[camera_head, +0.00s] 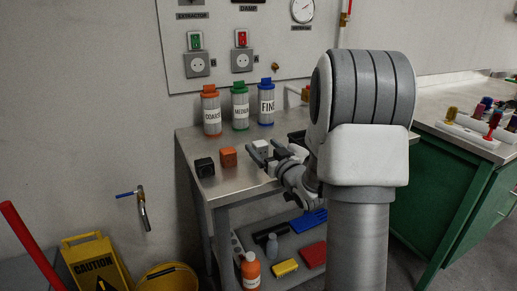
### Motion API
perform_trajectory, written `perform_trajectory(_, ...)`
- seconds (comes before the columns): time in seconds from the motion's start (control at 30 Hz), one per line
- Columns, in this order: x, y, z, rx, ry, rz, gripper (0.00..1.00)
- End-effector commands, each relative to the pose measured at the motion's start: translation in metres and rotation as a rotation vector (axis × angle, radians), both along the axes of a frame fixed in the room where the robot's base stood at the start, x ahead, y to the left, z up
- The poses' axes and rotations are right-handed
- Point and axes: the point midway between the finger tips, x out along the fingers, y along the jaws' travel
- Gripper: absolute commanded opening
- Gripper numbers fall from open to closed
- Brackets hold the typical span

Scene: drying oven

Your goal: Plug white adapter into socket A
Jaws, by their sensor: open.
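The white adapter (261,147) is a small pale block on the steel table, to the right of an orange block and a black block. My gripper (257,152) is open, with its fingers close to the white adapter and partly in front of it. I cannot tell whether the fingers touch it or are around it. Two grey wall sockets, a left one (197,65) and a right one (242,60), sit on the panel above the table, each under a switch. I cannot read which one is A. Both socket faces look empty.
The black block (204,167) and orange block (228,157) stand left of my gripper on the steel table (235,185). Three canisters, coarse (211,115), medium (240,108) and fine (266,105), stand at the back below the sockets. A green cabinet (445,190) is at the right.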

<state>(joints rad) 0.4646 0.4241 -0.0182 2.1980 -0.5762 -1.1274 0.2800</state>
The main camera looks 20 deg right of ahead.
Motion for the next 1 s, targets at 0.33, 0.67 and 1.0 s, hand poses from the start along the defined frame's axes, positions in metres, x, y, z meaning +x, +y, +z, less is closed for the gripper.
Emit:
perform_trajectory(0.33, 0.000, 0.000, 0.000, 0.000, 0.000, 0.000, 0.37)
perform_trajectory(0.67, 0.000, 0.000, 0.000, 0.000, -0.001, 0.001, 0.00)
perform_trajectory(1.0, 0.000, 0.000, 0.015, 0.000, -0.002, 0.000, 0.00)
